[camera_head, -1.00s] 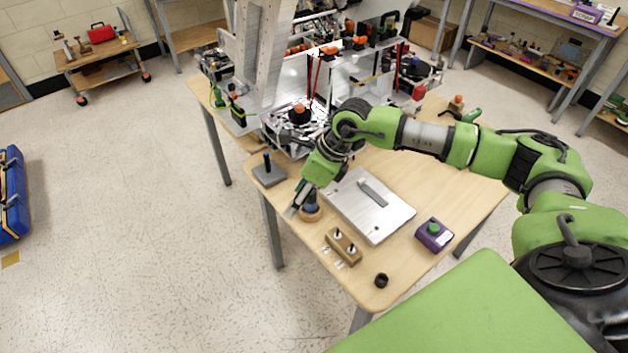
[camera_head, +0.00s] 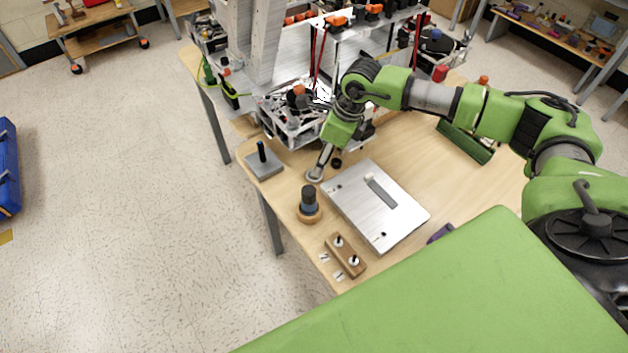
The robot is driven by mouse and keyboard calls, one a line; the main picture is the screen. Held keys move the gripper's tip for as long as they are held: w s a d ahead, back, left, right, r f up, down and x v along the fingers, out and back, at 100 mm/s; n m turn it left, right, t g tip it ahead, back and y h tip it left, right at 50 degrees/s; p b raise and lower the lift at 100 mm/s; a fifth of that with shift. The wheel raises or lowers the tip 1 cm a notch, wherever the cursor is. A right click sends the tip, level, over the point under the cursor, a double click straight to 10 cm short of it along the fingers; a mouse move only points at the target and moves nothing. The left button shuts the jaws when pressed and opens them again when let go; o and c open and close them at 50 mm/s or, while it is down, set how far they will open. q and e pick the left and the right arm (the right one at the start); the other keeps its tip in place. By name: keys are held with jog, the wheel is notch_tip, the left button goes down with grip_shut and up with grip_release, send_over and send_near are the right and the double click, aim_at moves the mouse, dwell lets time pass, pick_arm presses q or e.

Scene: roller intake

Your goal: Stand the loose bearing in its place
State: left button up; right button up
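A small grey ring (camera_head: 314,175), which looks like the bearing, is at the fingertips of my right gripper (camera_head: 319,168), over the table between the post and the metal plate. The ring is too small to tell whether the fingers close on it or only touch it, or whether it rests on the table. A grey square base with an upright dark post (camera_head: 262,154) is left of the gripper. A round wooden stand with a dark cylinder (camera_head: 308,201) is just below it. My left gripper is not in view.
A metal plate with a grey bar (camera_head: 402,212) lies right of the stand. A wooden block with two pegs (camera_head: 345,256) is near the front edge. A large machine (camera_head: 290,105) stands behind.

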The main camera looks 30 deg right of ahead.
aim_at(313, 178)
jog(key=b+x, duration=0.1)
jog(key=x, duration=0.3)
jog(key=shift+d+b, duration=0.1)
jog(key=shift+b, duration=0.2)
jog(key=b+x, duration=0.2)
jog(key=x, duration=0.1)
jog(key=shift+w+f, duration=0.2)
jog(key=shift+f, duration=0.1)
jog(key=shift+w+f, duration=0.1)
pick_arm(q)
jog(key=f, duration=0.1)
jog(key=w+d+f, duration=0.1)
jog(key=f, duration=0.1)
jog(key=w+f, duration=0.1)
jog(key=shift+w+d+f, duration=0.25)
pick_arm(e)
jog(key=c, duration=1.2)
